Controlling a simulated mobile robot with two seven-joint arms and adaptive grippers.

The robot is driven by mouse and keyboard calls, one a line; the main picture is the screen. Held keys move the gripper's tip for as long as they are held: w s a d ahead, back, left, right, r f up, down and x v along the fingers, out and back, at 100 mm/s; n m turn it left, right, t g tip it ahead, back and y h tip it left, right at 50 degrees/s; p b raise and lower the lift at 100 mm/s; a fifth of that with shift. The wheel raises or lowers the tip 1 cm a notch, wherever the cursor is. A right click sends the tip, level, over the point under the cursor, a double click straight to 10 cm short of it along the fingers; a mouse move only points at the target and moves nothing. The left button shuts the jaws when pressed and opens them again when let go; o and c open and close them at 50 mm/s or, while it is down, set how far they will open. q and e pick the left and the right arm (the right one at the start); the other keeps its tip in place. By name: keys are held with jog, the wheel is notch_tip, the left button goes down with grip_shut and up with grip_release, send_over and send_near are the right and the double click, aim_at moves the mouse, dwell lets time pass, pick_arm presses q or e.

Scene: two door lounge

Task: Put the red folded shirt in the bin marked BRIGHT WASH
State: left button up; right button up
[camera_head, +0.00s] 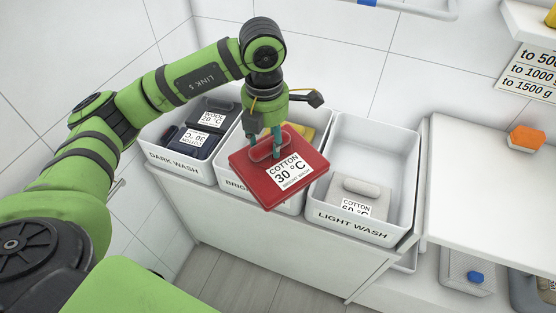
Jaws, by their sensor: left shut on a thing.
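The red folded shirt (252,178) has a white label reading COTTON 30 °C. My left gripper (277,152) is shut on the raised grip on top of the shirt. It holds the shirt roughly level over the front of the middle bin. The bin marked BRIGHT WASH (232,185) is white and stands between two others. The shirt hides most of its name and front part. A yellow thing (305,133) shows inside it at the back. My right gripper is not in view.
The DARK WASH bin (176,161) at left holds dark folded items (195,140). The LIGHT WASH bin (350,226) at right holds a pale folded item (365,197). A white counter (490,185) with an orange block (526,138) stands further right. A wall rises behind.

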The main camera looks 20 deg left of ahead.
aim_at(261, 137)
pick_arm(q)
jog(key=n, duration=0.4)
jog(key=w+a+n, duration=0.1)
jog(key=n, duration=0.1)
jog(key=shift+f+n, duration=0.1)
jog(key=shift+n, duration=0.3)
jog(key=n, duration=0.6)
jog(key=shift+w+a+f+b, duration=0.15)
jog(key=shift+w+a+b, duration=0.15)
jog(key=shift+w+a, duration=0.1)
jog(key=n, duration=0.4)
jog(key=a+n, duration=0.1)
jog(key=n, duration=0.1)
jog(key=shift+w+f, duration=0.15)
jog(key=shift+w, duration=0.1)
jog(key=f+n, duration=0.1)
jog(key=f, duration=0.5)
jog(key=f+n+p, duration=0.1)
jog(key=f+n, duration=0.1)
jog(key=f, duration=0.4)
jog(key=f+n, duration=0.2)
jog(key=f, duration=0.4)
jog(key=shift+w+a, duration=0.2)
jog(key=shift+a, duration=0.2)
jog(key=shift+f, duration=0.15)
